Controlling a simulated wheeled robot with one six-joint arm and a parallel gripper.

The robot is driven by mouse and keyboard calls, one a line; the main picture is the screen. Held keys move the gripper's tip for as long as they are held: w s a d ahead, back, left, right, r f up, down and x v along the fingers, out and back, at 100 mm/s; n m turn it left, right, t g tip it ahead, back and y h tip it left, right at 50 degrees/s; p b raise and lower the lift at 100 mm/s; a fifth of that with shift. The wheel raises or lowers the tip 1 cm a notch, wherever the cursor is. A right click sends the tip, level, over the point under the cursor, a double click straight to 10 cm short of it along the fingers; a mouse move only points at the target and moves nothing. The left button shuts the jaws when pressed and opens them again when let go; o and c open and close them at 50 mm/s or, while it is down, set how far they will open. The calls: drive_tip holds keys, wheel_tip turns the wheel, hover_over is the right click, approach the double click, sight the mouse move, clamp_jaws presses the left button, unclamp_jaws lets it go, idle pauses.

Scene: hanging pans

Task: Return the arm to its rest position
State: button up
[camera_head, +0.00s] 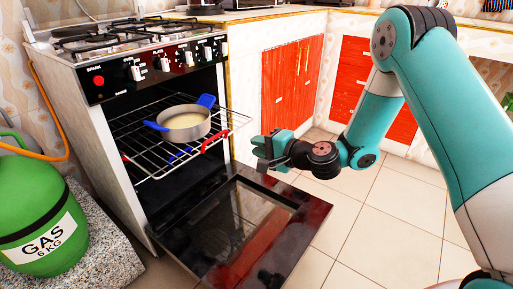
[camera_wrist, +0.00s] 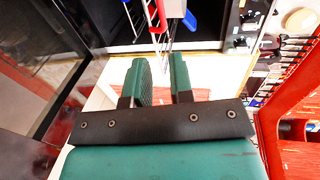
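My teal arm reaches in from the right in the head view, and my gripper (camera_head: 266,152) is in front of the oven, above the lowered door. In the wrist view the two green fingers of my gripper (camera_wrist: 161,80) stand apart with nothing between them. The gripper is clear of the pan (camera_head: 184,124), which has blue handles and sits on the pulled-out wire rack (camera_head: 152,165). The rack has a red grip at its front right, to the left of my gripper. Red and blue parts show beyond the fingers in the wrist view.
The oven door (camera_head: 240,225) lies open low in front of the stove (camera_head: 150,65). A green gas bottle (camera_head: 38,222) stands on a stone ledge at left. Red cabinets (camera_head: 292,85) line the back. The tiled floor (camera_head: 370,235) at right is clear beneath my arm.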

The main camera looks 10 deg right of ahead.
drive_tip(key=shift+s+d+r, duration=0.1)
drive_tip(key=shift+s+d, duration=0.1)
drive_tip(key=shift+s, duration=0.15)
